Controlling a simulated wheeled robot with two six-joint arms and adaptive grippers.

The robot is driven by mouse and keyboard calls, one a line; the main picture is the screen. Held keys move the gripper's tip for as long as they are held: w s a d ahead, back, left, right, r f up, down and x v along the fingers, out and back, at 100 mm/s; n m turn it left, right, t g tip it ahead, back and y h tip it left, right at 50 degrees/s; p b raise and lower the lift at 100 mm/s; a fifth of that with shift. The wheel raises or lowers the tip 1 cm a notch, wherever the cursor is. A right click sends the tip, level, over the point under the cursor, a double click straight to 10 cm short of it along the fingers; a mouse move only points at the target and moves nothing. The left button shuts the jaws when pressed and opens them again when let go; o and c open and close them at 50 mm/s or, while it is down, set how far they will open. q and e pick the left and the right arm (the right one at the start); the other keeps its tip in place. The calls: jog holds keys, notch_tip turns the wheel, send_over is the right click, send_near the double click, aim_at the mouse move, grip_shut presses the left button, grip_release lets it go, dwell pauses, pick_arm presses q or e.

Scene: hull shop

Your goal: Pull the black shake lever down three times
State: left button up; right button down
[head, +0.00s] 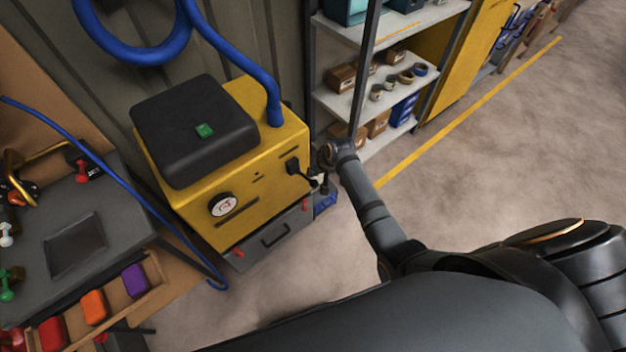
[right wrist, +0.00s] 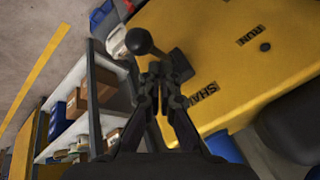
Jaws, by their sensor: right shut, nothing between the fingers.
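The yellow machine (head: 262,190) with a black top stands left of centre in the head view. The black shake lever (head: 293,167) sticks out of its right front face, its outer end close to my gripper. In the right wrist view the lever's round black knob (right wrist: 139,41) shows just beyond my fingertips, with its black mount beside a "SHAKE" label. My right gripper (right wrist: 160,76) is shut and empty, its fingertips overlapping the lever in that view; I cannot tell whether they touch. It also shows in the head view (head: 323,186). My left gripper is out of view.
A shelf rack (head: 385,95) with boxes and tape rolls stands behind my right arm. A workbench (head: 75,235) with colored tools and blocks is at the left. A blue hose (head: 250,65) runs to the machine's top. The floor at right is clear.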

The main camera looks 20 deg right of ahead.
aim_at(317, 186)
jog(key=shift+s+f, duration=0.1)
dwell(0.7)
jog(key=shift+f, duration=0.3)
jog(key=shift+s+d+f+b, duration=0.15)
jog(key=shift+s+f+b, duration=0.2)
jog(key=shift+f, duration=0.55)
jog(key=shift+s+d+f+b, duration=0.1)
jog(key=shift+s+f+b, duration=0.25)
jog(key=shift+f, duration=0.6)
jog(key=shift+s+d+f+b, duration=0.15)
jog(key=shift+s+f+b, duration=0.2)
jog(key=shift+f, duration=0.55)
dwell(2.3)
jog(key=shift+r, duration=0.1)
dwell(0.4)
jog(key=shift+w+a+r+p, duration=0.15)
jog(key=shift+w+r+p, duration=0.25)
jog(key=shift+r+p, duration=0.55)
jog(key=shift+w+a+r+p, duration=0.1)
jog(key=shift+w+r+p, duration=0.25)
jog(key=shift+r+p, duration=0.65)
jog(key=shift+w+a+r+p, duration=0.15)
jog(key=shift+w+r+p, duration=0.25)
jog(key=shift+r+p, duration=0.55)
jog(key=shift+r, duration=0.15)
